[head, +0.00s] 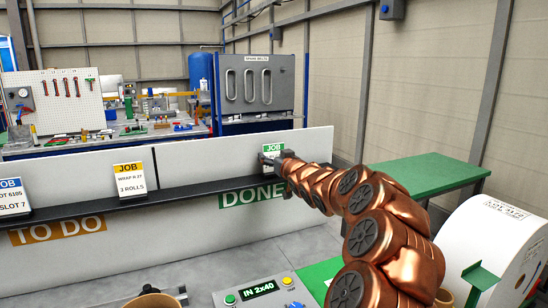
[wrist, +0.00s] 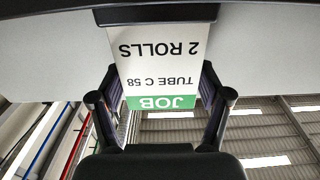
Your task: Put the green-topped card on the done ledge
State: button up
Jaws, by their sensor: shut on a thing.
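The green-topped card (head: 273,148) is white with a green JOB band. In the wrist view the card (wrist: 165,60) appears upside down and reads TUBE C 58, 2 ROLLS. My gripper (head: 270,160) is shut on it, with one finger at each side edge in the wrist view (wrist: 160,78). The card is upright at the black ledge (head: 240,184), above the green DONE label (head: 250,196). In the wrist view its bottom end meets the ledge's dark lip (wrist: 155,14); whether it rests on the ledge I cannot tell.
A yellow-topped card (head: 130,180) and a blue-topped card (head: 12,198) stand further left on the ledge, near the orange TO DO label (head: 58,230). A control box (head: 262,290), a green table (head: 428,175) and a large white roll (head: 490,245) are nearby.

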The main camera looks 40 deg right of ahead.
jog(key=o, duration=1.2)
jog(key=shift+r, duration=0.1)
jog(key=shift+b+v, duration=1.7)
jog(key=shift+v, duration=4.35)
